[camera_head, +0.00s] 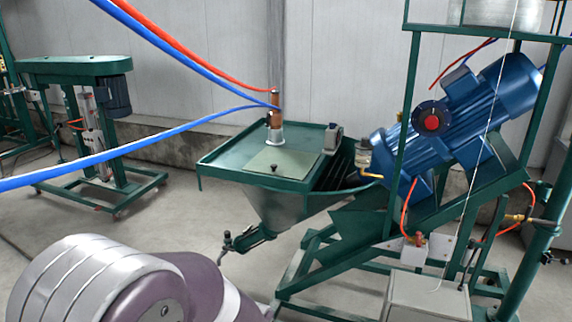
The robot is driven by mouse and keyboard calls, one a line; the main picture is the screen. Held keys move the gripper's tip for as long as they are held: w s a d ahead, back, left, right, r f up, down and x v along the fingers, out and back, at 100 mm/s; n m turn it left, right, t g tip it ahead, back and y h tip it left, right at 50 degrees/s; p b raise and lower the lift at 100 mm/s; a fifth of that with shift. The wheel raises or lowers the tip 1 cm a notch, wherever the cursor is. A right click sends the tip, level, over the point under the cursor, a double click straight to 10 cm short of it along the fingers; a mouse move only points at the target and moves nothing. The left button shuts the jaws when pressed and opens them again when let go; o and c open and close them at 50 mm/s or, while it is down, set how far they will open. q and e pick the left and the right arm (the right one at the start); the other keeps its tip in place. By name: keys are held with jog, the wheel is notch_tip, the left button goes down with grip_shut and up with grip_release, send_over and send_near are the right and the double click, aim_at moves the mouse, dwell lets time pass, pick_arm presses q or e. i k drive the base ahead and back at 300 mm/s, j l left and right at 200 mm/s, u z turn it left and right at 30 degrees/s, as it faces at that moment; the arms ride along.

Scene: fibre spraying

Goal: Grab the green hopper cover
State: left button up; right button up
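The hopper cover (281,162) is a flat, pale green plate with a small dark knob near its front edge. It lies on the top of the dark green hopper (270,205), which narrows downward to a valve at its lower left. Part of my own arm, silver and purple, shows large at the lower left, in front of the hopper and apart from it. No gripper fingers show in the view, and nothing is seen touching the cover.
A copper-coloured fitting (275,110) with red and blue hoses stands on the hopper top behind the cover. A blue motor (455,115) on a green frame stands at right. A grey box (428,296) sits low in front. Another green machine (75,68) stands far left.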

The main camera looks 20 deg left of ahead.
aim_at(288, 163)
jog(key=i+j+z, duration=0.1)
jog(key=j, duration=0.25)
jog(key=i+j+z, duration=0.1)
jog(key=i+j, duration=0.15)
jog(key=i+j+z, duration=0.1)
jog(key=j, duration=0.4)
jog(key=i+j+z, duration=0.1)
jog(key=j, duration=0.25)
jog(key=i+j+z, duration=0.1)
jog(key=j, duration=0.3)
jog(key=i+j+z, duration=0.1)
jog(key=j, duration=0.3)
jog(key=i, duration=0.1)
